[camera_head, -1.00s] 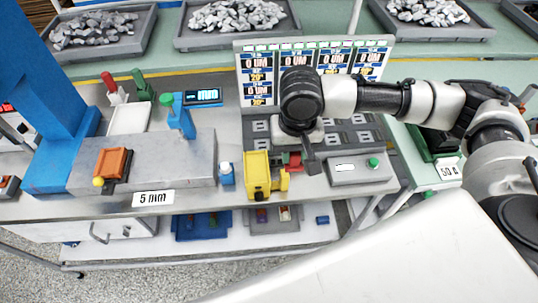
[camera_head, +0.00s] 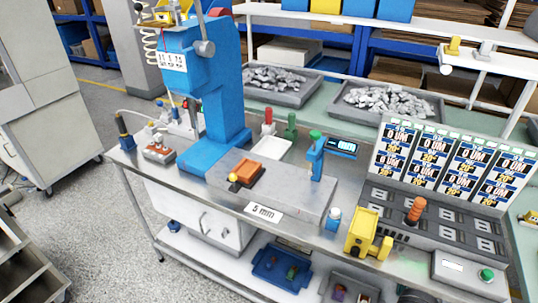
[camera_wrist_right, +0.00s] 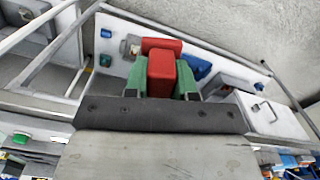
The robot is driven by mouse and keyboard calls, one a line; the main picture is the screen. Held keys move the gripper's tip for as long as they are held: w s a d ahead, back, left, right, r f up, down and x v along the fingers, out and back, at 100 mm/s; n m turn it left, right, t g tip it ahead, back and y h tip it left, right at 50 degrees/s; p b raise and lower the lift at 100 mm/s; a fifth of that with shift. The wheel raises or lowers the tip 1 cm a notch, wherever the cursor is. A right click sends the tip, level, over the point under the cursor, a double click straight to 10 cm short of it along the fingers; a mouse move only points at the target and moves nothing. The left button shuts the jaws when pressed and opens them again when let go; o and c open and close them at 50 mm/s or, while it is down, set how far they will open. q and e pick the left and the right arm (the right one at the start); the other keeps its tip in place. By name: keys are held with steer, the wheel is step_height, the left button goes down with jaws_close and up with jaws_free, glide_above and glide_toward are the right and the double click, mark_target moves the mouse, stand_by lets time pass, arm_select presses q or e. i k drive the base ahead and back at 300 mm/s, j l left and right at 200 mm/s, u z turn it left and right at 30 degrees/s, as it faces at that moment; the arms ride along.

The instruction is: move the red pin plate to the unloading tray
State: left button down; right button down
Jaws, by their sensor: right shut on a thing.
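In the right wrist view my right gripper (camera_wrist_right: 161,78), with green fingers, is shut on a red block-shaped piece (camera_wrist_right: 161,68), which I take to be the red pin plate. Another red part shows just beyond it; I cannot tell if it is joined to it. The head view shows neither gripper nor the held piece. A shallow white tray (camera_head: 273,153) lies on the bench behind the grey block, and a blue tray (camera_head: 279,273) sits on the lower shelf. I cannot tell which is the unloading tray.
A blue press (camera_head: 220,100) stands at the left of the steel bench. A grey block (camera_head: 290,200) with an orange part (camera_head: 246,174), a yellow fixture (camera_head: 362,232) and a panel with an orange handle (camera_head: 416,209) occupy the top. Bins of grey lumps (camera_head: 386,102) stand behind.

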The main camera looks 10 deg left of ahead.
mark_target(267, 154)
steer(key=i+j+z, duration=0.1)
steer(key=j, duration=0.7)
steer(key=i+j+z, duration=0.1)
steer(key=j, duration=0.7)
steer(key=i+j+z, duration=0.1)
steer(key=j, duration=0.75)
